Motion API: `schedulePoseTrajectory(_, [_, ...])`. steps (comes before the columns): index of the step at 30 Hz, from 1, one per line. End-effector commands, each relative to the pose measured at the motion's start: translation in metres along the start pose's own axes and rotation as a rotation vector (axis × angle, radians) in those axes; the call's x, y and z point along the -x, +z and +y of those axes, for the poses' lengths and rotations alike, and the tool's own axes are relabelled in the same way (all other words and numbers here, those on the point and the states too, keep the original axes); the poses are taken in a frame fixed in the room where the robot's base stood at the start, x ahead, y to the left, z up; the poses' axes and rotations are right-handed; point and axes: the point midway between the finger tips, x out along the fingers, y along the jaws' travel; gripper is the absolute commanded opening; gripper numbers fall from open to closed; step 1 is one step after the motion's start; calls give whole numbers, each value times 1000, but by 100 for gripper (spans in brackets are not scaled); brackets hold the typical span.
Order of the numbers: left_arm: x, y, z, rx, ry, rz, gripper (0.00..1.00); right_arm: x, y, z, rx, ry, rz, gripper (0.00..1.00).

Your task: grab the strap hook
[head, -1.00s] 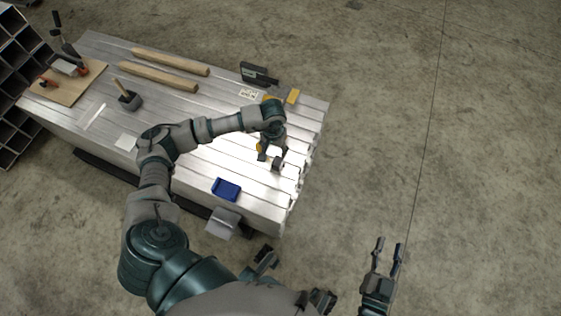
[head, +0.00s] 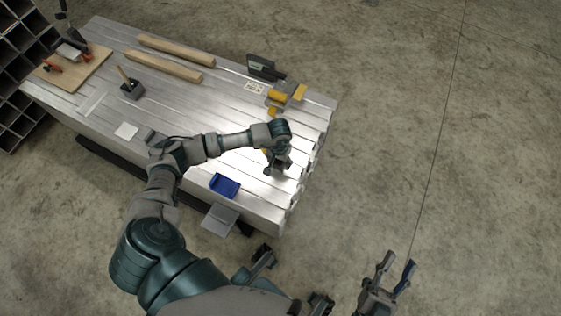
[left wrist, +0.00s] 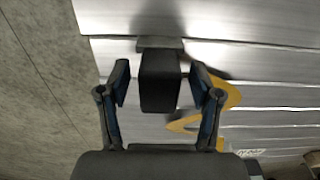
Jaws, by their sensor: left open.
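My left gripper (head: 276,166) is over the right end of the aluminium stack (head: 200,130). In the left wrist view its fingers (left wrist: 160,84) are open, one on each side of a dark block with a grey plate at its far end. This block (left wrist: 159,65) looks like the strap hook; gaps show between it and both fingers. In the head view the gripper and arm largely hide it. A yellow strap (left wrist: 222,98) loops to the right of the block in the wrist view. My right gripper (head: 389,275) is open and empty over the floor at lower right.
A blue tray (head: 225,185) lies near the stack's front edge. Yellow and grey blocks (head: 288,95) and a dark device (head: 262,67) stand at the back right. Two wooden beams (head: 170,57), a dark holder (head: 132,90) and a clamped board (head: 74,66) are further left.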

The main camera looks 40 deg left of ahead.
Motion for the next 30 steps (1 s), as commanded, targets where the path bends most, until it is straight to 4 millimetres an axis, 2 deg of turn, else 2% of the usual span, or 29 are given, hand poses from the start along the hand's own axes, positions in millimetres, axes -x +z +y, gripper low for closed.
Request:
schedulePoseTrajectory(2, [1,0,0,0,0,1,65,0,0,0,0,0,0,40])
schedulePoseTrajectory(9, [1,0,0,0,0,0,5,-2,2,0,0,0,-5,40])
schedulePoseTrajectory(10, [0,0,0,0,0,0,0,-2,2,0,0,0,-5,40])
schedulePoseTrajectory(22, [6,0,0,-1,1,2,0,-3,2,0,2,0,-15,40])
schedulePoseTrajectory(30, [38,-2,0,0,1,7,0,-2,21,3,13,4,-177,40])
